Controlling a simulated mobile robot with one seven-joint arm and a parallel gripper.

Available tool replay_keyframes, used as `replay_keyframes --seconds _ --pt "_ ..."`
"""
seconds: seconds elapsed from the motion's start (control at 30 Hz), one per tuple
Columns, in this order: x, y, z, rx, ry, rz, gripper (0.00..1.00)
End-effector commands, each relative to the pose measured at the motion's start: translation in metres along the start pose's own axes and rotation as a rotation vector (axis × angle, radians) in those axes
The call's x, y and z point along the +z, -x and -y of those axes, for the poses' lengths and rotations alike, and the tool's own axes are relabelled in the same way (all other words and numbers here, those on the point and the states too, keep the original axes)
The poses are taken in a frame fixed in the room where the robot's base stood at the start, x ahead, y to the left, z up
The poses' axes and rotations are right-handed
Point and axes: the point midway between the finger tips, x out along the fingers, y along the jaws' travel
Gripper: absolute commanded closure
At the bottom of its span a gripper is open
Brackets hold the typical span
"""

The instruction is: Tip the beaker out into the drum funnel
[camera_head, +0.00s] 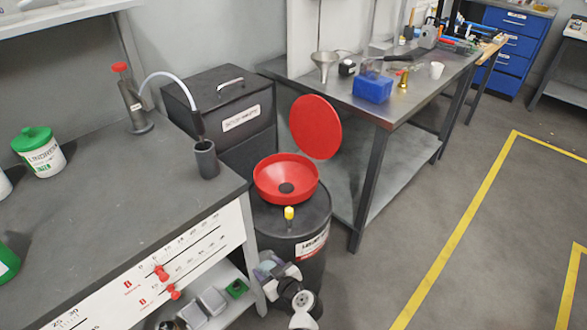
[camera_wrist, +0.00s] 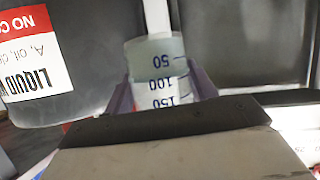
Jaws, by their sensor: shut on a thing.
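The red drum funnel (camera_head: 286,180) sits on top of a dark drum (camera_head: 300,240), with its round red lid (camera_head: 316,127) raised behind it. My gripper (camera_head: 272,266) is low in front of the drum, below the funnel's rim. In the wrist view, my gripper's two fingers (camera_wrist: 163,95) are shut on the clear beaker (camera_wrist: 158,66), one on each side. Its printed marks 50, 100 and 150 appear inverted, like the drum's label, so the beaker looks upright. In the head view the beaker is small and unclear beside my gripper. Its contents are hard to make out.
A grey bench (camera_head: 110,195) with a pump bottle (camera_head: 132,100) and a dark cup (camera_head: 206,160) stands left of the drum. A metal table (camera_head: 345,100) with a blue box (camera_head: 373,88) stands behind right. The floor at right is open, with yellow lines.

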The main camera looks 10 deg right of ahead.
Motion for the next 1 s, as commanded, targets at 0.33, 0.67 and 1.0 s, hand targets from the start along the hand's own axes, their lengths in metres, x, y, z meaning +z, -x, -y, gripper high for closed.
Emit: replay_keyframes --seconds 0.33,0.67,1.0 --pt "-0.052 0.022 -0.003 0.000 0.000 -0.001 0.69" --pt "-0.079 0.032 -0.001 -0.006 0.001 0.001 0.69" --pt "-0.079 0.033 -0.002 -0.003 0.001 0.001 0.69"
